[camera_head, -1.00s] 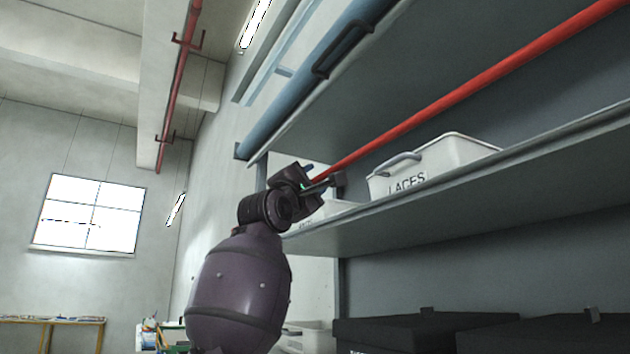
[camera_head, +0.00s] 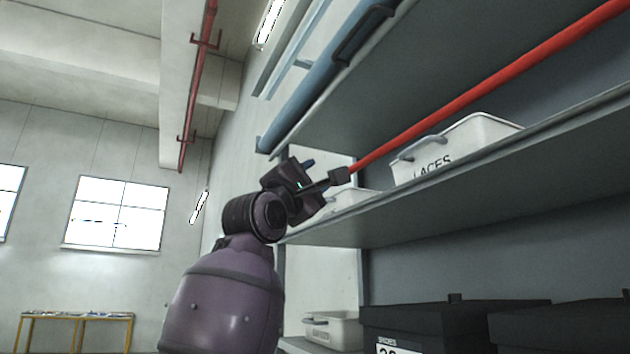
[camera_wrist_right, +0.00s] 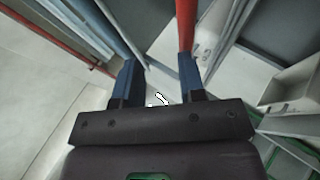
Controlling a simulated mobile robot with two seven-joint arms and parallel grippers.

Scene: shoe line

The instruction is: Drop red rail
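The red rail (camera_head: 480,88) runs along the front of the shelf in the head view, slanting from the upper right down to my right gripper. My right gripper (camera_head: 323,169) is open at the rail's near end, its fingers apart. In the right wrist view, the gap between the blue fingers (camera_wrist_right: 160,68) is empty. There the rail (camera_wrist_right: 186,25) lines up with the right-hand finger, which hides its lower part; I cannot tell whether they touch. My left gripper is not in view.
A white bin marked LACES (camera_head: 475,137) stands on the shelf (camera_head: 480,180) behind the rail. A blue rail (camera_head: 318,85) with a dark handle lies above. Black boxes (camera_head: 440,325) stand below. Open room lies to the left, towards the window (camera_head: 115,213).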

